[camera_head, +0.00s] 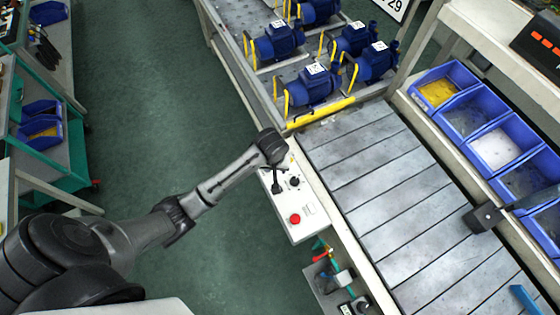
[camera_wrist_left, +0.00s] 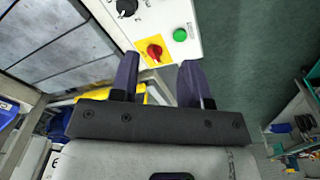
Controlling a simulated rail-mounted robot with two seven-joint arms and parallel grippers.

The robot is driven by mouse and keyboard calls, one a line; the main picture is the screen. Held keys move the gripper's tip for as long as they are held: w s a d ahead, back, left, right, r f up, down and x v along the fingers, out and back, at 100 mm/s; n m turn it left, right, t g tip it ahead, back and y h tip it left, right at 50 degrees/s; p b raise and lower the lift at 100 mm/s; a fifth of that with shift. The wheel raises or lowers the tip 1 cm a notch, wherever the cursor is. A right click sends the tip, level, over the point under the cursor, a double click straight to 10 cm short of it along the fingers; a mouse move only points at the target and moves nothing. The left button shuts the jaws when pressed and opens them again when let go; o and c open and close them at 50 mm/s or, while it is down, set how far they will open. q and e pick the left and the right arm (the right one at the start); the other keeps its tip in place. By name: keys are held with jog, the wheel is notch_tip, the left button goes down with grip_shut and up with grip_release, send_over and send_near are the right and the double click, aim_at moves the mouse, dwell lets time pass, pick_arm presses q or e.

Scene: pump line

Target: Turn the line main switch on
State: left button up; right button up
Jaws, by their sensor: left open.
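The control panel (camera_head: 308,207) is a white box along the conveyor's left edge. In the left wrist view, a red rotary switch on a yellow plate (camera_wrist_left: 154,52), which looks like the line main switch, shows between the tips of my left gripper (camera_wrist_left: 158,62). The gripper is open, with one dark finger on each side of the switch in the picture. I cannot tell whether they touch it. The switch's set position is too small to read. In the head view, my left gripper (camera_head: 277,183) is over the panel, and my wrist hides most of the switch.
A green button (camera_wrist_left: 180,35) and a black knob (camera_wrist_left: 126,7) sit close to the switch. A red button (camera_head: 295,218) is lower on the panel. Blue pumps (camera_head: 312,86) stand beyond it. The grey conveyor (camera_head: 370,180) is mostly bare, with blue bins (camera_head: 468,122) along its right.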

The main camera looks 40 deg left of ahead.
pick_arm(q)
jog(key=w+a+f+n+g+b, duration=0.1)
jog(key=w+a+f+n+b, duration=0.2)
jog(key=w+a+n+b, duration=0.6)
jog(key=f, duration=0.3)
jog(key=w+d+f+m, duration=0.1)
jog(key=f, duration=0.3)
jog(key=w+f+m, duration=0.1)
jog(key=f, duration=0.3)
jog(key=shift+w+d+f, duration=0.1)
jog(key=shift+w+d, duration=0.1)
jog(key=shift+d, duration=0.1)
jog(key=shift+f+b, duration=0.35)
jog(key=shift+f, duration=0.65)
pick_arm(e)
notch_tip(320, 180, down, 12)
jog(key=shift+s+d, duration=0.15)
jog(key=shift+d, duration=0.2)
pick_arm(q)
grip_shut()
pick_arm(e)
jog(key=shift+a, duration=0.1)
